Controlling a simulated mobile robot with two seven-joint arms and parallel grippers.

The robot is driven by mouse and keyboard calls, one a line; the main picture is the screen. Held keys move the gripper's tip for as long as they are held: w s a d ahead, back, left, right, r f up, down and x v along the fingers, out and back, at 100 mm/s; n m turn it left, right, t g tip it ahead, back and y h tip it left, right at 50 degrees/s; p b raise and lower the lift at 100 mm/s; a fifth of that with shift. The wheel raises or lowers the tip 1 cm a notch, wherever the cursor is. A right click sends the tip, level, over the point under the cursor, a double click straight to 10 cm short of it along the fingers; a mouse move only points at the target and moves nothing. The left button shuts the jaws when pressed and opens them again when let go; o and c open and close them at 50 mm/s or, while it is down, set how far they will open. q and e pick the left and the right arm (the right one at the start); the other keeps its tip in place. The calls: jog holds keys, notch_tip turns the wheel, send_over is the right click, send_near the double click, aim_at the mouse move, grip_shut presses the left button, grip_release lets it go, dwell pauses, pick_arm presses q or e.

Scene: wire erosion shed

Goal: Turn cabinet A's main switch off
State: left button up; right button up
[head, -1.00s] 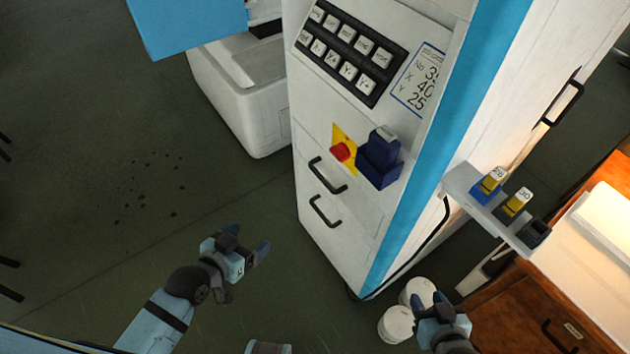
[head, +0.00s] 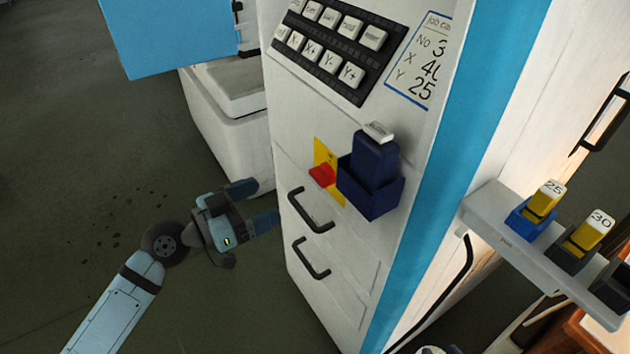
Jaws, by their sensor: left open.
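A red switch (head: 322,175) sits on a yellow plate (head: 328,158) on the front of the white cabinet (head: 300,262) with a blue edge stripe. I see no letter that names this cabinet. Which way the switch is turned is hard to tell. My left gripper (head: 264,204) is open and empty, left of the cabinet front and lower than the switch. A gap separates it from the switch in the picture. My right gripper is not in view.
Right beside the switch is a dark blue holder (head: 370,192) with a blue block in it. Two black handles (head: 310,212) are below. A button panel (head: 332,45) is above. A grey shelf (head: 500,226) with yellow-topped pieces juts out at right. The floor at left is clear.

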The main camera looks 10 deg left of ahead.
aim_at(315, 178)
pick_arm(q)
jog(key=p+x, duration=0.1)
jog(key=x, duration=1.1)
jog(key=shift+w+d, duration=0.15)
jog(key=c, duration=0.9)
